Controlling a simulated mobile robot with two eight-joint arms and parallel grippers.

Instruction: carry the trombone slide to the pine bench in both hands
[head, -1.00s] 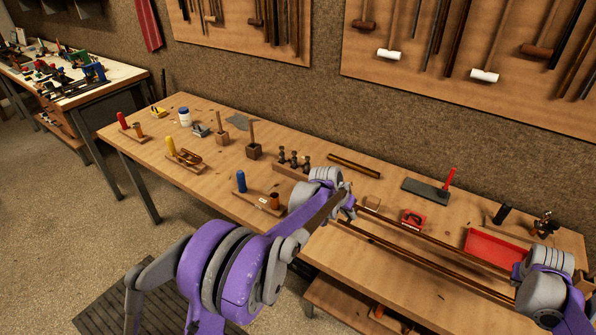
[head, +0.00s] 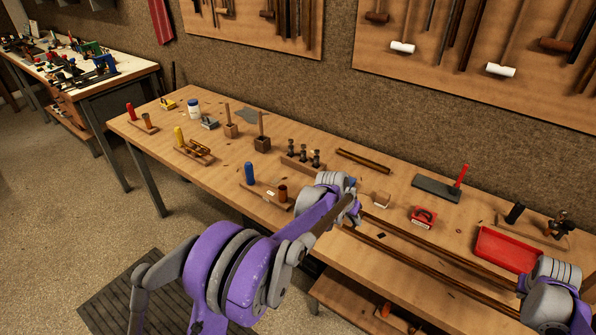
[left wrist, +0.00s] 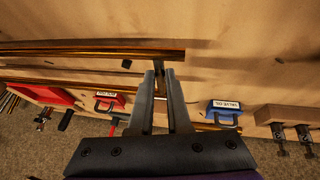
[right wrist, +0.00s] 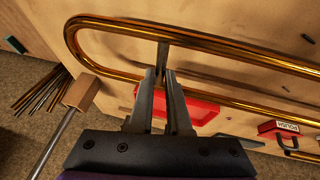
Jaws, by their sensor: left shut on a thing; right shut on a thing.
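The trombone slide (head: 440,252) is a long pair of parallel brass tubes, lying lengthwise over the near wooden bench (head: 225,178). My left gripper (head: 350,207) is at its left end in the head view. In the left wrist view my left gripper (left wrist: 160,76) is shut on a short crosspiece beside the slide's tube (left wrist: 90,53). In the right wrist view my right gripper (right wrist: 163,72) is shut on a short crosspiece by the slide's rounded bow (right wrist: 72,38). Shadows fall beside the tubes; whether they touch the bench is unclear. My right fingertips are hidden in the head view.
A red tray (head: 508,248), a red block (head: 424,216) and a dark board (head: 437,188) stand behind the slide. A blue-handled tool stand (head: 265,195) is left of my left gripper. Another bench (head: 90,84), cluttered, stands far left. Floor between the benches is clear.

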